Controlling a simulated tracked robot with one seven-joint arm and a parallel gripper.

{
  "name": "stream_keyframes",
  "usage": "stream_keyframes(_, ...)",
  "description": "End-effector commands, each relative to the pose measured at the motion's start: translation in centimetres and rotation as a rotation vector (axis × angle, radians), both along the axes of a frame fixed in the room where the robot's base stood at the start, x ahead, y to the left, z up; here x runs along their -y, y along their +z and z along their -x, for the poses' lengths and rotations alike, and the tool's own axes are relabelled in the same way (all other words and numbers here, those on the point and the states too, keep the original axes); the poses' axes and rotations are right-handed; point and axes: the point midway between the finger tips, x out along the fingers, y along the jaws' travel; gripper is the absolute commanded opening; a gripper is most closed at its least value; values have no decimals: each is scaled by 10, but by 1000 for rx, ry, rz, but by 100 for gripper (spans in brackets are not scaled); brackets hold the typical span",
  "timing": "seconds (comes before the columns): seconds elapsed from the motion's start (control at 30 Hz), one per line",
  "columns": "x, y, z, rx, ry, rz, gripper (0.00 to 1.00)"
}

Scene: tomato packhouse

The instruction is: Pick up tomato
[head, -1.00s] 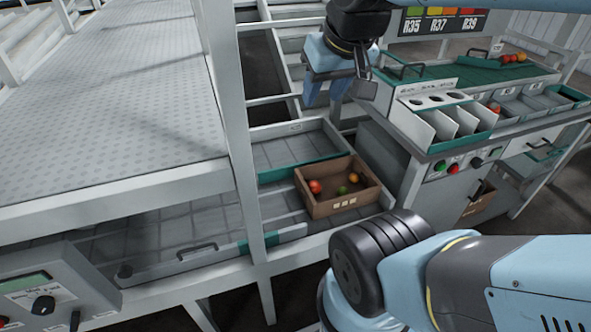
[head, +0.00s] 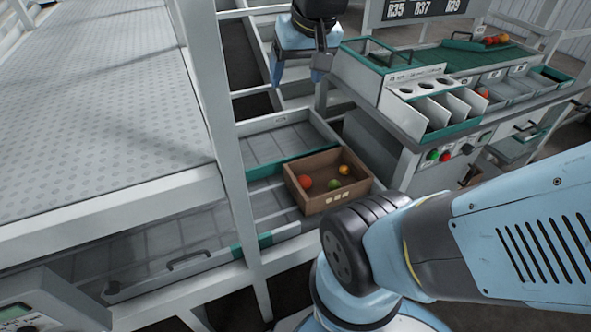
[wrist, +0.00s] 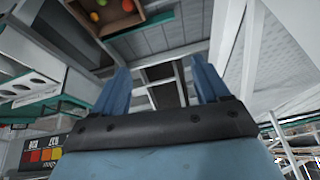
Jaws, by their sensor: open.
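A brown box (head: 326,200) stands on the low grey shelf, with a red tomato (head: 305,182), a green one (head: 334,184) and an orange one (head: 344,170) lying apart in it. My gripper (head: 299,78) hangs above and behind the box in the head view, well clear of it. In the wrist view my gripper (wrist: 162,80) shows two blue fingers spread apart with nothing between them. The box also shows at the top of the wrist view (wrist: 122,24), with tomatoes inside. Which tomato the task means cannot be told.
A grey upright post (head: 228,150) stands left of the box. A sorting bench (head: 400,125) with white chutes (head: 440,108), trays and more red tomatoes (head: 496,40) is at the right. A green-edged tray (head: 283,140) lies behind the box.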

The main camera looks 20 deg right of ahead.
Motion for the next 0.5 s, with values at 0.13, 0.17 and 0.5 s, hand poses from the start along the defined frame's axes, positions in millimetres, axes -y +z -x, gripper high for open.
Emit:
stream_keyframes(0.13, 6, -20, -35, -51, -72, -44, 75)
stream_keyframes(0.17, 7, -25, -42, -59, -88, -53, 75)
stream_keyframes(0.5, 26, -86, -112, -154, -275, -134, 75)
